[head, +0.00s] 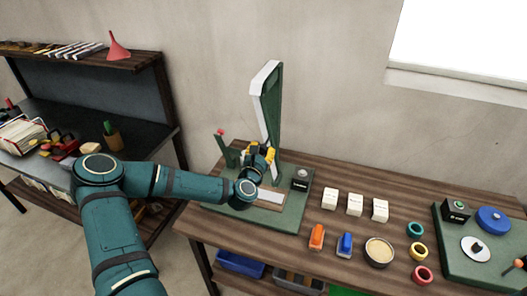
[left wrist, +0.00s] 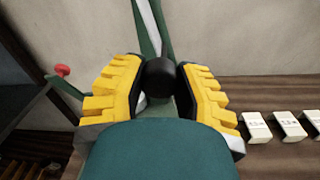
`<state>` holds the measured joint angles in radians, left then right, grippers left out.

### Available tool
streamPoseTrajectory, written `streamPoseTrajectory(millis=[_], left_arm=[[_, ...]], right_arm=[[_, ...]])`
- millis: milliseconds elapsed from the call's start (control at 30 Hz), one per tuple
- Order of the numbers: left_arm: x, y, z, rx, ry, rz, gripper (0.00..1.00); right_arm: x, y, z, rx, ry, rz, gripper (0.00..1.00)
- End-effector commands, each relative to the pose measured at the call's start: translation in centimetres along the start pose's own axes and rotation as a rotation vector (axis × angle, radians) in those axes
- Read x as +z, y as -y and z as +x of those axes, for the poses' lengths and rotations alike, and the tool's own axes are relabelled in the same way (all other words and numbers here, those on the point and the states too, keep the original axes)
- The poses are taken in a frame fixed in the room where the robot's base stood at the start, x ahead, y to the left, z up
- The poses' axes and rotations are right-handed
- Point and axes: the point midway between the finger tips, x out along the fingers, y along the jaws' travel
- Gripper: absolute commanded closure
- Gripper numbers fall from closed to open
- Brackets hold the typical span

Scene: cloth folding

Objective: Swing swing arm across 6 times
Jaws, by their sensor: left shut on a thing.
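The swing arm (head: 272,105) is a tall green piece with a white face. It stands up from a green base plate (head: 292,214) on the wooden table and also shows behind the fingers in the left wrist view (left wrist: 150,22). My left gripper (head: 262,157) is at its lower part. In the left wrist view, the yellow-padded fingers (left wrist: 160,88) are shut on a round black knob (left wrist: 160,72), one on each side. The gripper hides part of the lower swing arm. My right gripper is not in view.
A green lever with a red knob (head: 221,131) stands just left of the gripper. White blocks (head: 355,205), coloured rings (head: 418,251) and a bowl (head: 379,252) lie to the right. Another green device (head: 455,248) is at the far right. A dark shelf unit (head: 165,95) stands left.

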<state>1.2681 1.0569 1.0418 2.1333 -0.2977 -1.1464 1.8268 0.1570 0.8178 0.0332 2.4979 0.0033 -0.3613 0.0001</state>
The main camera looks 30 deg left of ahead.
Motion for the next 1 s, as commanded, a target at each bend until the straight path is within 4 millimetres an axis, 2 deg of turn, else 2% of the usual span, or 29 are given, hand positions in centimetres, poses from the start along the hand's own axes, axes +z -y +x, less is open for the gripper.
streamPoseTrajectory(millis=[300, 600, 800, 1000], left_arm=[[-1.5, -3.4, 0.2, 0.008, 0.009, 0.193, 1.00], [-2.0, -6.9, 0.4, 0.009, 0.018, 0.397, 1.00], [-2.0, -8.5, 0.5, 0.010, 0.022, 0.488, 1.00], [-2.0, -9.2, 0.5, 0.009, 0.025, 0.529, 1.00]], right_arm=[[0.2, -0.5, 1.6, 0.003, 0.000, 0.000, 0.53], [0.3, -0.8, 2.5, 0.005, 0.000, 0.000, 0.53], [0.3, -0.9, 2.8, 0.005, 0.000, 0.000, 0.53], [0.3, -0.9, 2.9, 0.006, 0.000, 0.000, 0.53]])
